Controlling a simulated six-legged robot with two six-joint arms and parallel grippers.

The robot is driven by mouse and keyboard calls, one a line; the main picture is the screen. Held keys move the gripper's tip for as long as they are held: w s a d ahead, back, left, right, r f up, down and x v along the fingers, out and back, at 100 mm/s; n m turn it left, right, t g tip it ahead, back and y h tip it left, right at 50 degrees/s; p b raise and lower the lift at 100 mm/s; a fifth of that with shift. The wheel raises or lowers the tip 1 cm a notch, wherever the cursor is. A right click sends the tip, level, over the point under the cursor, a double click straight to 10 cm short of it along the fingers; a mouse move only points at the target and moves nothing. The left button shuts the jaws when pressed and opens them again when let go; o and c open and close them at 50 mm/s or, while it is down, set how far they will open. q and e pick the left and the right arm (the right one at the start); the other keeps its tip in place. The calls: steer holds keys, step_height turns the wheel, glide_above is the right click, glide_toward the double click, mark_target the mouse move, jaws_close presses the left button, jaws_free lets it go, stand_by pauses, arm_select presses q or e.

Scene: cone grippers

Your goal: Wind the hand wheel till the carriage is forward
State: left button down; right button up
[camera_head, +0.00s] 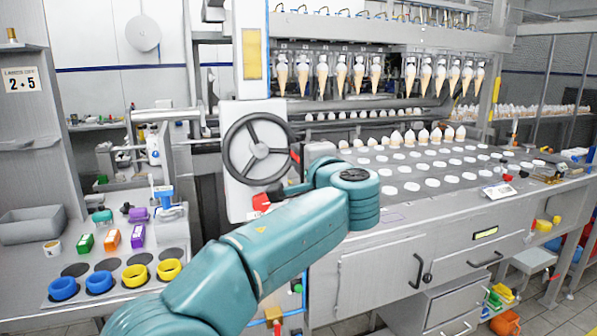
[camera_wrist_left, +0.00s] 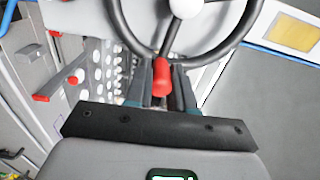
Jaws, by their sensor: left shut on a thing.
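The hand wheel (camera_head: 259,151) is dark, with three spokes and a pale hub. It stands upright on a light panel at the left end of the machine. It also shows at the top of the left wrist view (camera_wrist_left: 186,8). The row of cone grippers (camera_head: 345,64) hangs over the machine, holding cones point down. I cannot tell which part is the carriage. My right gripper is not in view.
A steel deck (camera_head: 400,205) with rows of white round spots lies right of the wheel; several cones stand along its back. A left bench carries blue cups (camera_head: 63,288), yellow cups and small coloured boxes.

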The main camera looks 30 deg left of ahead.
arm_select(q)
step_height(320, 180, up, 3)
steer(key=n, duration=0.3)
steer(key=shift+f+n, duration=0.2)
steer(key=shift+n, duration=0.2)
steer(key=s+a+r+n+b, duration=0.3)
steer(key=r+n, duration=0.2)
steer(key=n, duration=0.6)
steer(key=shift+s+n, duration=0.3)
steer(key=shift+n, duration=0.1)
steer(key=shift+r, duration=0.1)
steer(key=shift+a, duration=0.1)
